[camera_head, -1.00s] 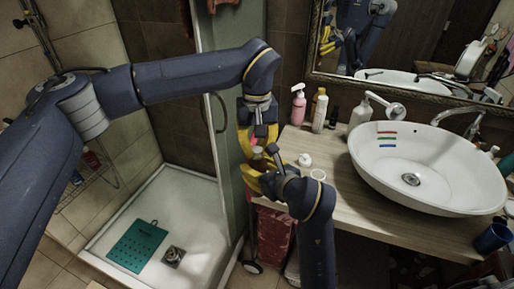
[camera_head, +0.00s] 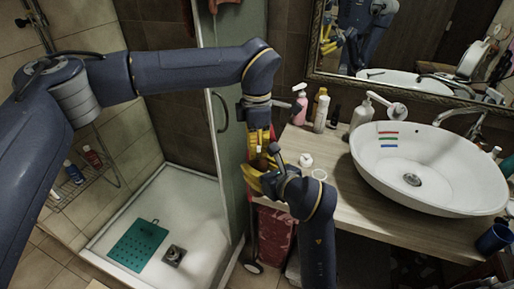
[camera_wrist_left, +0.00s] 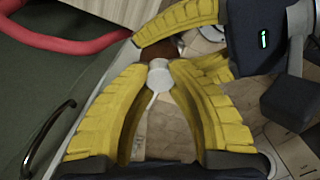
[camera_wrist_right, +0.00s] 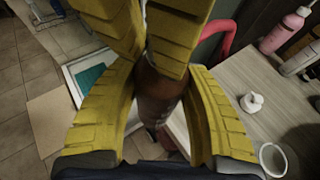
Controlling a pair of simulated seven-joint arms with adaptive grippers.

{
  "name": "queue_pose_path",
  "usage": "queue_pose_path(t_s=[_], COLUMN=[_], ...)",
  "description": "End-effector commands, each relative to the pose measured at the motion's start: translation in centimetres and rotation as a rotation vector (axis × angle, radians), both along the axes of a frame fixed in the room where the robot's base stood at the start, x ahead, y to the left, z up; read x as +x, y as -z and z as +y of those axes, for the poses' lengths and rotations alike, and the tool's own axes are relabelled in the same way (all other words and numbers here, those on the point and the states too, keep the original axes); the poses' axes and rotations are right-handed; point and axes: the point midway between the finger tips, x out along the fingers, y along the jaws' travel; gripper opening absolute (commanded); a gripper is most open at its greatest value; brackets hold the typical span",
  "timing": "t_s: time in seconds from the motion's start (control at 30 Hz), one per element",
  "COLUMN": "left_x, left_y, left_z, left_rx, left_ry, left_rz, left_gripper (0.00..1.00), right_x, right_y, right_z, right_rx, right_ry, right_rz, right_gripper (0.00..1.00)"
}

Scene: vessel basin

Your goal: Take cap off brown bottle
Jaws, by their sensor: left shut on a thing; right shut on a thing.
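The brown bottle (camera_wrist_right: 158,95) stands between the fingers of my right gripper (camera_wrist_right: 165,100), which is shut on it. In the left wrist view, a white cap (camera_wrist_left: 159,75) sits between the fingertips of my left gripper (camera_wrist_left: 161,74), which is shut on it. Part of the brown bottle (camera_wrist_left: 163,49) shows just beyond the cap. In the head view, my left gripper (camera_head: 259,141) comes down from above, close over my right gripper (camera_head: 257,174). The fingers hide most of the bottle and cap there. I cannot tell whether the cap still touches the bottle.
The wooden counter (camera_head: 345,205) holds a small white container (camera_head: 306,161), an open white jar (camera_head: 319,175) and a white basin (camera_head: 430,190). A pink pump bottle (camera_head: 299,108) and other bottles stand along the wall. The glass shower panel (camera_head: 226,130) is close left of the grippers.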

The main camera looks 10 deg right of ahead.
Motion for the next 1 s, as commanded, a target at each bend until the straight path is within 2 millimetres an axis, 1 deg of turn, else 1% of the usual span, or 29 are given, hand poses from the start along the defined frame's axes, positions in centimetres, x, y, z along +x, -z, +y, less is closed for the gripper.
queue_pose_path(t_s=[0.1,1.0], left_x=[0.01,-0.55], left_y=[-0.07,-0.07], left_z=[-0.01,-0.20], left_rx=[0.000,0.015], left_ry=[-0.179,-1.612], left_rz=[-0.002,0.003], left_gripper=[0.00,0.00], right_x=[-0.03,0.05], right_y=[-0.06,-0.02], right_z=[0.13,-0.16], right_rx=[0.001,-0.001], right_ry=[-0.003,0.005], right_rz=[-0.001,-0.001], right_gripper=[0.00,0.00])
